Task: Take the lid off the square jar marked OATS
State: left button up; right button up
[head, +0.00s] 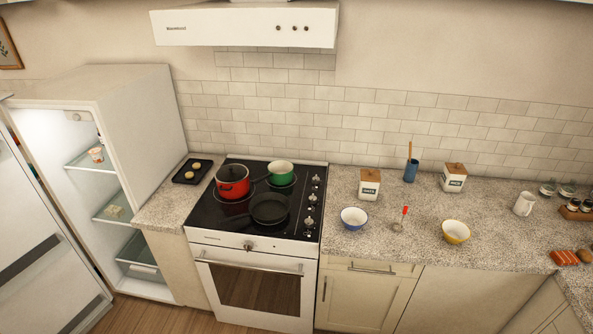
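Two white square jars with brown wooden lids stand on the speckled counter right of the stove. The nearer-left jar (369,187) has a dark label that seems to read OATS, though the print is very small. Its lid (370,172) sits on top. The other jar (452,182) stands further right near the wall, with its lid (456,168) on; its label is too small to read surely. Neither of my grippers is in view.
A blue-rimmed bowl (354,218), a red-handled utensil (404,214) and a yellow bowl (456,232) lie in front of the jars. A blue utensil holder (411,171) stands between the jars, towards the wall. A red pot (232,184) is on the stove. The fridge (137,112) stands open.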

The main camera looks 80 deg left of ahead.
aim_at(371, 175)
jog(key=u, duration=1.9)
